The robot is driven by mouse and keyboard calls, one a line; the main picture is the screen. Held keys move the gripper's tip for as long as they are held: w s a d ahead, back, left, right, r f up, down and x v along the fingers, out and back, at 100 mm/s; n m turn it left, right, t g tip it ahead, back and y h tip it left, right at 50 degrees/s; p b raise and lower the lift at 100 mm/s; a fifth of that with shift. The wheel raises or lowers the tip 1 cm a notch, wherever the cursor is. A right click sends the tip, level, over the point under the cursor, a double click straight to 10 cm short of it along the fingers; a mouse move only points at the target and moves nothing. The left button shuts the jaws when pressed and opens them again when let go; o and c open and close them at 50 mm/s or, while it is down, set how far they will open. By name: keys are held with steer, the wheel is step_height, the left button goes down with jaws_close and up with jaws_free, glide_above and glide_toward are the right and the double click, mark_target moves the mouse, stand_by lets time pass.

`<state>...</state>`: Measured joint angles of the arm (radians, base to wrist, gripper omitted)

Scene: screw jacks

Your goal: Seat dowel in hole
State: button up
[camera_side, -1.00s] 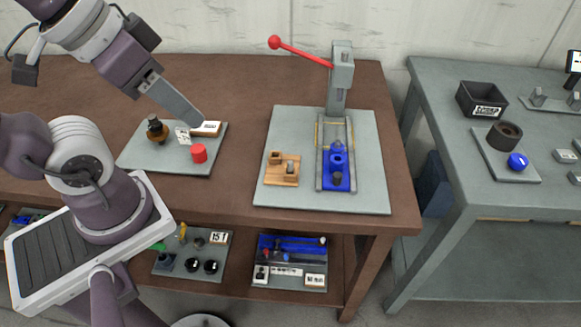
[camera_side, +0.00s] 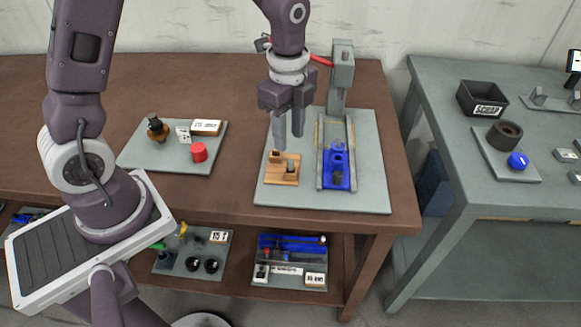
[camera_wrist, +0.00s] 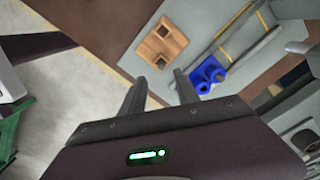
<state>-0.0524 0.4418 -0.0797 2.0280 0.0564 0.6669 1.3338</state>
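My gripper (camera_side: 289,143) points down over the grey mat, above the back of a small wooden block (camera_side: 283,179). Its two fingers are apart with nothing between them; they also show apart in the wrist view (camera_wrist: 159,77). The wooden block (camera_wrist: 151,48) has a raised wooden part and a small grey piece (camera_side: 291,167) on or in it. To its right stands a blue fixture (camera_side: 338,161) with a round dark opening on top and a dark round part at its front. I cannot tell which piece is the dowel.
A grey press with a red lever (camera_side: 320,61) stands behind the blue fixture, with rails (camera_side: 320,165) beside it. A tray (camera_side: 140,157) at left holds a red cylinder (camera_side: 199,152), a brown knob (camera_side: 157,129) and labels. The mat's front (camera_side: 310,200) is clear.

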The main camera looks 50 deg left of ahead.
mark_target(291, 161)
step_height(291, 161, down, 8)
steer(key=shift+w+r, duration=0.15)
steer(key=shift+r, duration=0.1)
jaws_close()
